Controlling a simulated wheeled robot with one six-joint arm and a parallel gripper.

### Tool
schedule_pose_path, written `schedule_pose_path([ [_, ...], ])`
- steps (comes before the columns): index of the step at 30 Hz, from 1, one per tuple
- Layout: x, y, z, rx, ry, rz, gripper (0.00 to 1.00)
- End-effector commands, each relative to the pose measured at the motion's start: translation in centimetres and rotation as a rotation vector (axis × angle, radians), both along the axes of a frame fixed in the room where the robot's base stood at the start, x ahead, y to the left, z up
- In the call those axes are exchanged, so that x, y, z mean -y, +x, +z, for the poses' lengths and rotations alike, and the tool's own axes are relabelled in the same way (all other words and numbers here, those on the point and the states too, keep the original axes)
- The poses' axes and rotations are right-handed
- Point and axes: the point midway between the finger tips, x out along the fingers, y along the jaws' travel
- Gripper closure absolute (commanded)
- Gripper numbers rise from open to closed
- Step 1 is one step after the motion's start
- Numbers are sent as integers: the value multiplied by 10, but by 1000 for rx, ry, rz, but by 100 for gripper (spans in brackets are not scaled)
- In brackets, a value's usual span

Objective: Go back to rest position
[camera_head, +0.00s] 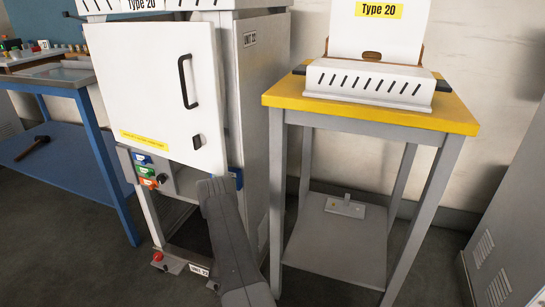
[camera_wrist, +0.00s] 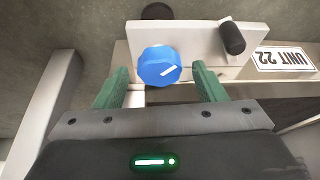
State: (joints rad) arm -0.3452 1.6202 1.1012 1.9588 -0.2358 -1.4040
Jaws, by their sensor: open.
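My gripper (camera_wrist: 160,84) shows in the wrist view with its two green fingers apart. A faceted blue knob (camera_wrist: 158,65) with a white mark lies between and just beyond the fingertips. I cannot tell whether the fingers touch it. The knob is in front of a white plate (camera_wrist: 204,36) that also carries a black knob (camera_wrist: 232,38). In the head view my grey arm (camera_head: 232,245) reaches down in front of the white cabinet (camera_head: 252,95); my gripper is not visible there.
The cabinet's white door (camera_head: 160,85) has a black handle (camera_head: 188,82). A yellow-topped table (camera_head: 455,112) stands to the right, carrying a white slotted box (camera_head: 355,82). A blue-framed bench (camera_head: 105,150) stands at left. A UNIT 22 label (camera_wrist: 284,60) is beside the plate.

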Motion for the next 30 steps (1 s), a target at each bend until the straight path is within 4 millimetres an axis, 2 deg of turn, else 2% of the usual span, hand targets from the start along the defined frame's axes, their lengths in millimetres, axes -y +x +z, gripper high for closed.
schedule_pose_path([
  [5,2,-1,0,-1,-1,180,36],
  [6,0,-4,13,0,0,181,36],
  [9,-1,-12,32,1,-1,178,36],
  [21,-3,-41,101,0,0,172,36],
  [30,-3,-50,122,0,0,171,36],
])
